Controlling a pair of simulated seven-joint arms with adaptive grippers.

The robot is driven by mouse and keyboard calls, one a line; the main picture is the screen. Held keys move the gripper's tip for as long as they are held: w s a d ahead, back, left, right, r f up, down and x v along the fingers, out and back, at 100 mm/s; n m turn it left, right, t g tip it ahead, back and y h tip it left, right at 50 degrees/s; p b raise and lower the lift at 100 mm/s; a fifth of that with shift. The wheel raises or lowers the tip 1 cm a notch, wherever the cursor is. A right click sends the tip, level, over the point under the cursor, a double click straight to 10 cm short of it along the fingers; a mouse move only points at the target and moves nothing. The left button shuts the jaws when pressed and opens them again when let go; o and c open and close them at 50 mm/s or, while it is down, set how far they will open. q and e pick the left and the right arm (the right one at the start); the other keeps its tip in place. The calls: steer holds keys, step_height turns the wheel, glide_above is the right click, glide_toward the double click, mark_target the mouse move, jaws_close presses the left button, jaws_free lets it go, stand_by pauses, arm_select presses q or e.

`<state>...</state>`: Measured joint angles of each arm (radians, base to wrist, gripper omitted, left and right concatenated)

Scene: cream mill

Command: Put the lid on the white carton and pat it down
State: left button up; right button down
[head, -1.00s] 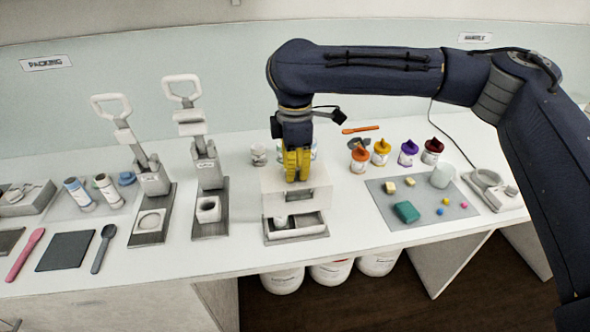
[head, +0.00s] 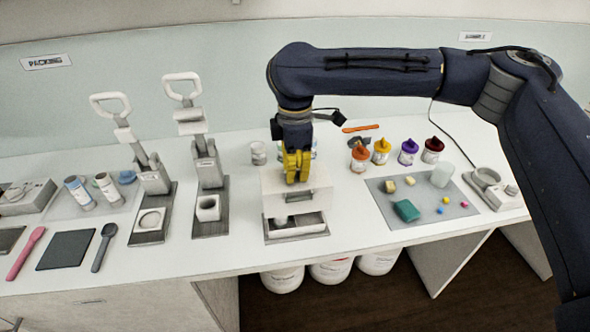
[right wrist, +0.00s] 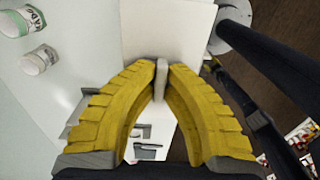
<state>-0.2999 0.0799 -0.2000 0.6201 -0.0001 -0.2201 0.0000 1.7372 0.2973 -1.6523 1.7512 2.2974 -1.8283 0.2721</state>
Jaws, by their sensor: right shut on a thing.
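My right gripper (head: 297,180) points down over a white box-shaped carton (head: 318,203) near the table's front middle. In the right wrist view its yellow fingertips (right wrist: 161,72) are shut on a thin pale upright tab (right wrist: 161,85), apparently the lid's handle. A flat white surface, apparently the lid (right wrist: 160,28), lies beyond the tab; it also shows under the fingers in the head view (head: 272,181). Whether the lid touches the carton all round cannot be told. A short dark slot shows on the white front. My left gripper is not in view.
Two lever presses (head: 210,185) stand to the left. A grey mat (head: 400,218) with small blocks lies to the right, with colour-lidded jars (head: 382,152) behind it.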

steer(key=shift+f, duration=3.6)
stand_by(1.6)
steer(key=shift+c, duration=0.9)
jaws_free()
steer(key=shift+r, duration=0.15)
steer(key=shift+r, duration=3.3)
